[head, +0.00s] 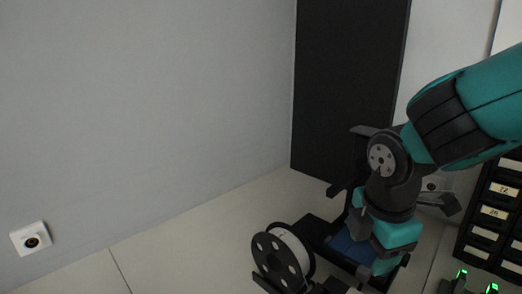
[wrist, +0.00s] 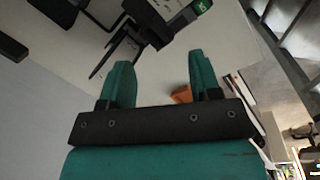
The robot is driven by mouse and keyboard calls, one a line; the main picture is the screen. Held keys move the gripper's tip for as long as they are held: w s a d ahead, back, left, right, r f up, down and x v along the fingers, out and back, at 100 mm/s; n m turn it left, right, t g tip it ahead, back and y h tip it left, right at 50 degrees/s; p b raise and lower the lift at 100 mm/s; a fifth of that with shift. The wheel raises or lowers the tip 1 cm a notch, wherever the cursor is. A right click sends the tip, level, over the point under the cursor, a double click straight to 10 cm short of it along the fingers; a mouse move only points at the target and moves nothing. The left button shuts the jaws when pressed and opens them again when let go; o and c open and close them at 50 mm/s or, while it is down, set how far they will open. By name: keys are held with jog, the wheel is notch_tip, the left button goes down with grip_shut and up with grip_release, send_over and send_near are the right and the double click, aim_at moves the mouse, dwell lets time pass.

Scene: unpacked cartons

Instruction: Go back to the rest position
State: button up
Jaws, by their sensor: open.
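My gripper (wrist: 162,72) shows in the wrist view with its two teal fingers apart and nothing between them. In the head view my teal and black arm reaches in from the right and bends down near the wall corner. Its lower end is above or beside a dark object with a blue part (head: 350,246); I cannot tell whether they touch. The fingertips are not clear in the head view.
A black-flanged spool (head: 283,260) with white winding stands at the bottom centre. Labelled black drawers (head: 495,212) and green-lit devices (head: 461,276) are at the right. A wall socket (head: 31,239) is at the left. A tall black panel (head: 345,85) stands behind.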

jog(key=s+a+r+m+g+y, duration=0.1)
jog(key=s+a+m+y, duration=0.1)
jog(key=s+m, duration=0.4)
jog(key=s+a+r+m+g+y, duration=0.1)
jog(key=s+a+r+m+y, duration=0.1)
jog(key=s+m, duration=0.5)
jog(key=shift+r+y, duration=0.3)
jog(key=shift+y, duration=0.1)
